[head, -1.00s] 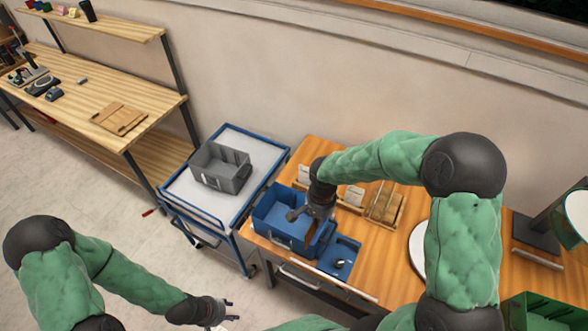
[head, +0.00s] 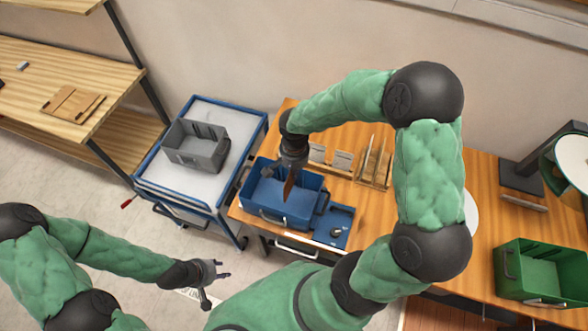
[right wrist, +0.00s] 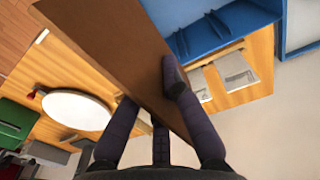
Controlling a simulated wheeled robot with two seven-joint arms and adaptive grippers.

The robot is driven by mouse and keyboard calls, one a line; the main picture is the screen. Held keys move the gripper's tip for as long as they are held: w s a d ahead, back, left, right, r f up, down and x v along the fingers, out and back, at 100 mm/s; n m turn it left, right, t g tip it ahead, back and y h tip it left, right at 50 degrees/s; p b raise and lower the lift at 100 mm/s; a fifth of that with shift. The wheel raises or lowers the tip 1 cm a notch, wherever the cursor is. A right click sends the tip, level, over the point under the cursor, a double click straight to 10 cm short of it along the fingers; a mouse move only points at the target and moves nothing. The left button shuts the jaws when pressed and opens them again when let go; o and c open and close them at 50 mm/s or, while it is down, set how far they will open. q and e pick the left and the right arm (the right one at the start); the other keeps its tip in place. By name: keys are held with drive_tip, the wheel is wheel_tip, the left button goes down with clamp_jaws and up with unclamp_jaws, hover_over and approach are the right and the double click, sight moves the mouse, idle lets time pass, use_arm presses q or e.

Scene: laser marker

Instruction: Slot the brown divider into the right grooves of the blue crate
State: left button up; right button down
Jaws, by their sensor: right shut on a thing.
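The blue crate (head: 256,204) stands on the wooden table, open at the top. My right gripper (head: 291,165) is over it, shut on the brown divider (head: 289,184), which hangs steeply down over the crate's inside. Whether its lower end touches the crate, I cannot tell. In the right wrist view the divider (right wrist: 115,50) lies slantwise between the fingers (right wrist: 150,98), and part of the blue crate (right wrist: 215,28) shows at the top. The grooves are too small to make out in the head view. My left gripper (head: 218,272) is open and empty, low at the left, away from the table.
A blue tray (head: 345,215) with a small part adjoins the crate's right. Wooden racks (head: 374,165) with grey and brown plates stand behind. A grey bin (head: 197,146) is on the cart at the left. A green crate (head: 541,268) stands at the far right.

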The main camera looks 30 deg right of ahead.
drive_tip(key=shift+f+b, duration=8.35)
drive_tip(key=shift+f, duration=0.9)
drive_tip(key=c, duration=1.3)
unclamp_jaws()
drive_tip(key=shift+r+p, duration=2.75)
drive_tip(key=shift+r, duration=1.75)
